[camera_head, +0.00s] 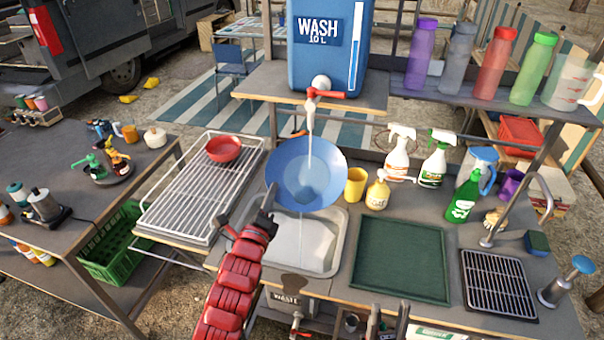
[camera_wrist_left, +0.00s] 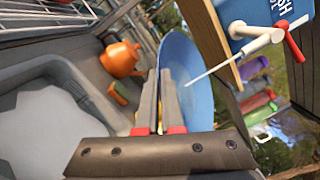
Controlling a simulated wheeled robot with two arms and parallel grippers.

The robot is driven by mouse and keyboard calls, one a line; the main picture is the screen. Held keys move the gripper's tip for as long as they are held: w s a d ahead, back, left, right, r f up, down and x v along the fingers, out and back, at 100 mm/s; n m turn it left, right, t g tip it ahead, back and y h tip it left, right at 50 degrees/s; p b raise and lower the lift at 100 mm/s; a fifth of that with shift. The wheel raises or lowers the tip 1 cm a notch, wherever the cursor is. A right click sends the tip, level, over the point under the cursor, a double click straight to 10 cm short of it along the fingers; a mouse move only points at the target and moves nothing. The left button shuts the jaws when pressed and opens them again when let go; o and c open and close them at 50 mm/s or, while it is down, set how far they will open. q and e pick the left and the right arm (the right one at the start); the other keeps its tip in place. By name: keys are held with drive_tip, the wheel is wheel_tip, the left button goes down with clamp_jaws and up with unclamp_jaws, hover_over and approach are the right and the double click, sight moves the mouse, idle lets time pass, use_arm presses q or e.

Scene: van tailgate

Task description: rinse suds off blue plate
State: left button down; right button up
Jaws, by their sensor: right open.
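The blue plate (camera_head: 325,165) is tilted up over the grey wash basin (camera_head: 338,235). My left gripper (camera_head: 268,212) is shut on its left rim. In the left wrist view, the plate (camera_wrist_left: 195,75) stands edge-on between the fingers (camera_wrist_left: 158,100). A pale stream of water runs from the tap (camera_head: 312,92) onto the plate face, and a thin stream drops from its lower edge into the basin. I cannot make out clear suds on the plate. My right gripper (camera_head: 388,322) is open and empty at the bottom edge, in front of the counter.
A blue water tank (camera_head: 328,70) with the tap's red handle stands behind. A yellow cup (camera_head: 355,185), soap bottle (camera_head: 378,190) and spray bottles are right of the plate. A wire rack (camera_head: 195,190) with a red bowl (camera_head: 223,149) is left. A green mat (camera_head: 400,260) lies bare.

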use_arm(q)
drive_tip(key=v, duration=0.6)
drive_tip(key=shift+s+r, duration=0.3)
idle(1.2)
drive_tip(key=s+a+r+p, duration=0.1)
drive_tip(key=s+r+p, duration=0.2)
drive_tip(key=s+r, duration=0.1)
drive_tip(key=shift+s, duration=0.4)
